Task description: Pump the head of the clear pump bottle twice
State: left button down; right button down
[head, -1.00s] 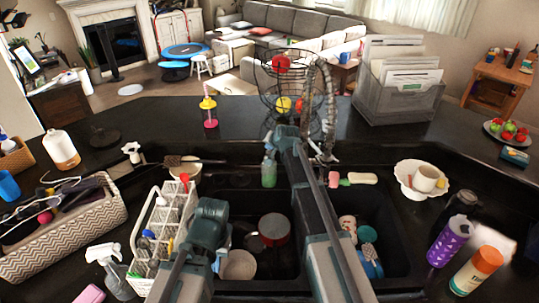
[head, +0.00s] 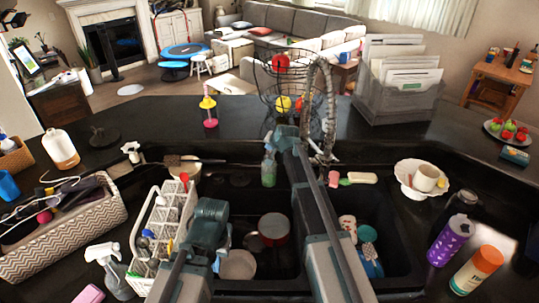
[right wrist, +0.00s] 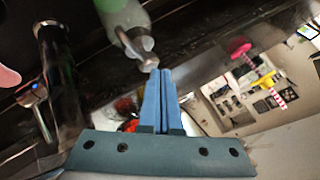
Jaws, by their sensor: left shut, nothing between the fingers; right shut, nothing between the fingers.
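The clear pump bottle (head: 269,170), greenish and see-through, stands upright at the back edge of the sink in the head view. Its pump head and spout (right wrist: 142,50) show close up in the right wrist view. My right gripper (head: 275,138) is shut and empty. Its fingertips (right wrist: 160,74) are right beside the spout in the right wrist view, and I cannot tell if they touch it. My left gripper (head: 212,240) is shut and empty over the left side of the sink, its fingertips hard to make out.
A white rack (head: 165,225) stands left of the sink. A wire basket (head: 283,85) and the faucet hose (head: 328,110) are close behind and right of my right gripper. Dishes lie in both basins, including a red pot (head: 274,228). A pink and yellow stand (head: 209,110) is at the back.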

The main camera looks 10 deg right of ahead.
aim_at(269, 153)
jog(key=shift+f+b, duration=0.4)
jog(key=shift+f, duration=0.3)
jog(key=shift+r, duration=0.2)
jog(key=shift+r+p, duration=0.4)
jog(key=shift+p, duration=0.05)
jog(key=shift+r, duration=0.1)
notch_tip(269, 153, up, 6)
jog(key=p, duration=0.6)
dwell(2.6)
notch_tip(269, 153, down, 6)
jog(key=b, duration=0.5)
jog(key=shift+r, duration=0.1)
dwell(0.7)
